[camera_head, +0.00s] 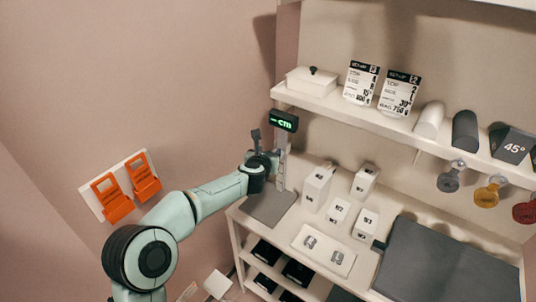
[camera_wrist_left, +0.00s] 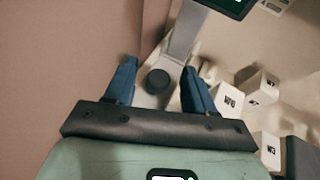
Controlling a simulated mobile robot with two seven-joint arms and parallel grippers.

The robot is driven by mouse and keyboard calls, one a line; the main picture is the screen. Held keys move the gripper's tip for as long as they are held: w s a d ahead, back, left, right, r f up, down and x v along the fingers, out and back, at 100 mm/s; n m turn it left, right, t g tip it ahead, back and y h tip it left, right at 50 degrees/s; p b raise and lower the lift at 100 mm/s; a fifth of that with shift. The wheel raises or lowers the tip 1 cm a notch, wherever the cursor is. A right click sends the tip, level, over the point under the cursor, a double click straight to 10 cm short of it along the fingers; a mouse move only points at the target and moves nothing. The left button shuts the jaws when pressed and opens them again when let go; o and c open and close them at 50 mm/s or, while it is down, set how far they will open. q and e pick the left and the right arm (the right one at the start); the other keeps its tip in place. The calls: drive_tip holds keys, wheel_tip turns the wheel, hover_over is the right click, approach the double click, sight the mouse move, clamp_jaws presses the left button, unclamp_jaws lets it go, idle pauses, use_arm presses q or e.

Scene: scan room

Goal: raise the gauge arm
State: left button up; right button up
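The gauge is a pale upright column (camera_head: 281,170) with a black display (camera_head: 284,121) showing a green "cm", standing by a grey plate (camera_head: 268,207) at the table's left end. My left gripper (camera_head: 264,145) is just left of the column, partly overlapping it in the head view. In the left wrist view its two blue-grey fingers (camera_wrist_left: 158,68) are apart with nothing clasped. A dark round knob (camera_wrist_left: 158,81) shows between them on a light grey part; I cannot tell if they touch it. The gauge arm is largely hidden behind my gripper. My right gripper is not in view.
White numbered blocks (camera_head: 316,188) and a white tray (camera_head: 323,251) stand right of the gauge. A dark mat (camera_head: 440,262) covers the table's right. A shelf (camera_head: 390,122) runs above. Orange holders (camera_head: 112,198) hang on the left wall.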

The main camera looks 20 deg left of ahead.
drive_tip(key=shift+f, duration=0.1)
use_arm(q)
drive_tip(key=shift+s, duration=0.35)
drive_tip(key=b+v, duration=0.2)
drive_tip(key=v, duration=1)
drive_tip(key=shift+s+r+b, duration=0.25)
drive_tip(key=shift+s+b, duration=0.05)
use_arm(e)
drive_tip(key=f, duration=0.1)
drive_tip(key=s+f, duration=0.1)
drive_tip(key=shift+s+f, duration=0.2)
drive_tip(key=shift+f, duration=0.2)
use_arm(q)
drive_tip(key=shift+a, duration=0.1)
